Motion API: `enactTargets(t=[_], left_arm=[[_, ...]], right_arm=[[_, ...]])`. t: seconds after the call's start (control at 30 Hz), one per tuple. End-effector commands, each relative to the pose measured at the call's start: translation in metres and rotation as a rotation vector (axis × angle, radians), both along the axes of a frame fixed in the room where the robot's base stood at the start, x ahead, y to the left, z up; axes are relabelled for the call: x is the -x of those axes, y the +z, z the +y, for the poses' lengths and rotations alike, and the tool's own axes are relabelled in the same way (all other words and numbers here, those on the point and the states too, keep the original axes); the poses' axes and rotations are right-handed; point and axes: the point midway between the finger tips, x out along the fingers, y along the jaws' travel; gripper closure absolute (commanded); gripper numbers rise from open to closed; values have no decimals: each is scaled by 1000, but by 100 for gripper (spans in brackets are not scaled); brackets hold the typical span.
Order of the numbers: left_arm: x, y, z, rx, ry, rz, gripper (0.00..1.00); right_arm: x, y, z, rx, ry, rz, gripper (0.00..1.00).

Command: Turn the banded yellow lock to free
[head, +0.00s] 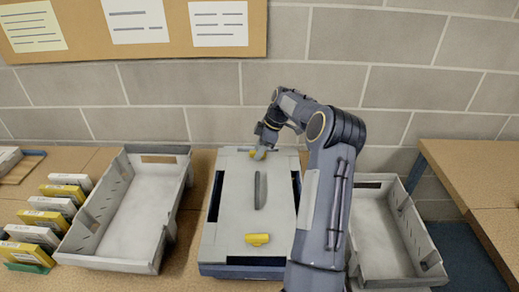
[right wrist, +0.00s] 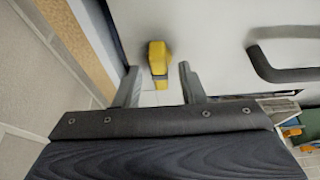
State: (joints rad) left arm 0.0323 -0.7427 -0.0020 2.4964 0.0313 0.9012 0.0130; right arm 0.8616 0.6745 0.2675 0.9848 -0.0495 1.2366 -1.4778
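A grey case (head: 228,225) with a dark bar handle (head: 260,190) on its lid stands on the bench. One yellow lock (head: 257,239) is at its near end. Another yellow lock (head: 259,154) is at its far end, partly hidden by my right gripper (head: 266,146). In the right wrist view this far lock (right wrist: 158,60) shows a narrow darker band near its lower end. The two fingers of my right gripper (right wrist: 160,86) are apart, one on each side of the lock's lower end, with visible gaps. My left gripper is out of view.
Open grey trays stand to the left (head: 120,225) and right (head: 378,235) of the case. Several yellow and white boxes (head: 45,218) stand in a row at far left. A block wall with a notice board (head: 130,50) is behind.

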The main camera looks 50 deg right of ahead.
Motion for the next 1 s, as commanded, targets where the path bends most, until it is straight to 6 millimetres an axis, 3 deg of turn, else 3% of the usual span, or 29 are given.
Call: enactTargets(t=[0.17,0.53,1.0], left_arm=[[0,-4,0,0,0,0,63],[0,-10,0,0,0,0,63],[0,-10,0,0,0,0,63]], right_arm=[[4,13,-5,2,-1,-2,64],[19,66,-20,2,-1,-2,64],[21,72,-21,0,0,0,64]])
